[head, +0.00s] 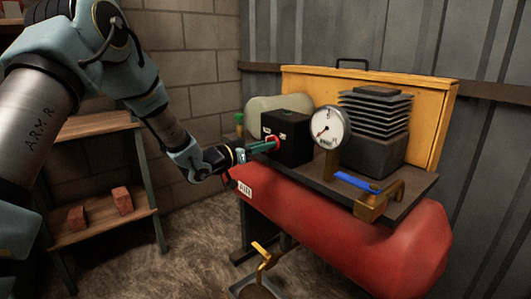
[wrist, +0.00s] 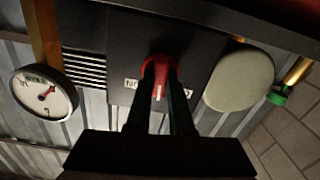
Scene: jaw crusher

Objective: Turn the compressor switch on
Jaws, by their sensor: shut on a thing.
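The compressor has a red tank (head: 330,215) with a black switch box (head: 289,137) on its top plate. A red rotary switch knob (head: 273,144) is on the face of the box. It also shows in the wrist view (wrist: 160,61), with a white pointer mark and white labels on either side, partly hidden by my fingers. My gripper (head: 268,146) reaches in from the left and its fingers (wrist: 161,80) are shut on the red knob. The label lettering is only partly readable.
A pressure gauge (head: 330,128) stands right of the box, before a finned motor block (head: 376,125). A blue-handled valve (head: 357,183) is at the plate's front. A yellow panel (head: 435,115) stands behind. A wooden shelf (head: 95,127) with bricks is at left.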

